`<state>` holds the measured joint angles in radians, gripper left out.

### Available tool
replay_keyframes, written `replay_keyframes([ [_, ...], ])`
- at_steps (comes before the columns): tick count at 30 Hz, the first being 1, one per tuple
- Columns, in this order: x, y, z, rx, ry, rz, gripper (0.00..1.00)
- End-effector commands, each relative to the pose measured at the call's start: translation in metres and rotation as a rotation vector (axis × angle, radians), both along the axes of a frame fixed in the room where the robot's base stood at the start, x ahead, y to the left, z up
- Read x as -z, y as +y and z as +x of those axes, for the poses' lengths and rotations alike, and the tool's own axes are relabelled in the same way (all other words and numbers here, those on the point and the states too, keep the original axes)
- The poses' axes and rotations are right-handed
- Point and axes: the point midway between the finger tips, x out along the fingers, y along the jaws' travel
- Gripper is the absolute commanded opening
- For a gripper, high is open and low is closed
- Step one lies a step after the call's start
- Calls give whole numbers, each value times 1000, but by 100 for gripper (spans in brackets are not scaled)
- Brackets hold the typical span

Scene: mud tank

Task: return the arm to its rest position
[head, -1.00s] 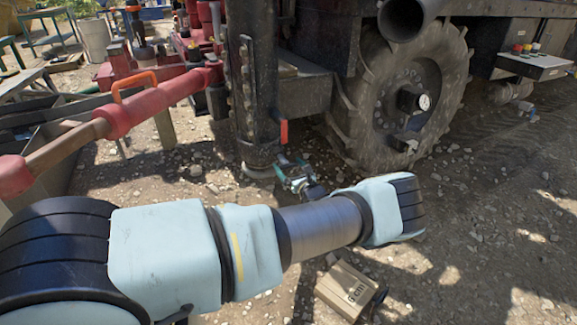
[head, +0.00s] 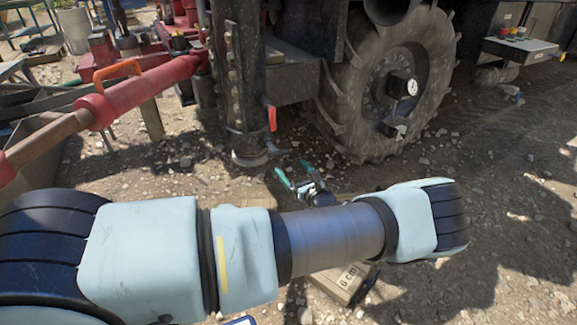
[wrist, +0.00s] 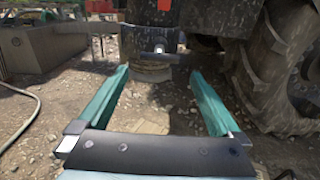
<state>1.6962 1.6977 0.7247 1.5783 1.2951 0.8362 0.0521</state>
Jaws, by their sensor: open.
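My gripper (head: 297,177) shows in the head view just beyond my forearm, above the gravel. Its two teal fingers are spread apart. In the wrist view my gripper (wrist: 157,85) is open, with nothing between the fingers. Past the fingertips stands the base of a dark vertical column (wrist: 152,62), apart from them. My arm stretches across the lower part of the head view, its elbow at the right. Part of the wrist is hidden behind the forearm.
A large muddy tyre (head: 385,90) stands right of the dark column (head: 240,85) with a red-handled valve (head: 272,118). A red pipe (head: 135,92) runs at the left. Gravel at the right is largely open.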

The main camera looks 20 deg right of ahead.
Motion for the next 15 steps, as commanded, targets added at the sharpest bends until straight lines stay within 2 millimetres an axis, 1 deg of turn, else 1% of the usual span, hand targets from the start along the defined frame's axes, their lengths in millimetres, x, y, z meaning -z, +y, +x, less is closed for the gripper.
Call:
replay_keyframes([
  [5, 0, 1, 1, -2, 1, -1, 100],
  [8, -4, 13, 7, -48, 15, -26, 100],
  [11, -13, 48, 20, -176, 57, -100, 100],
  [14, -24, 102, 31, -378, 119, -225, 100],
  [15, -28, 125, 33, -468, 147, -283, 100],
])
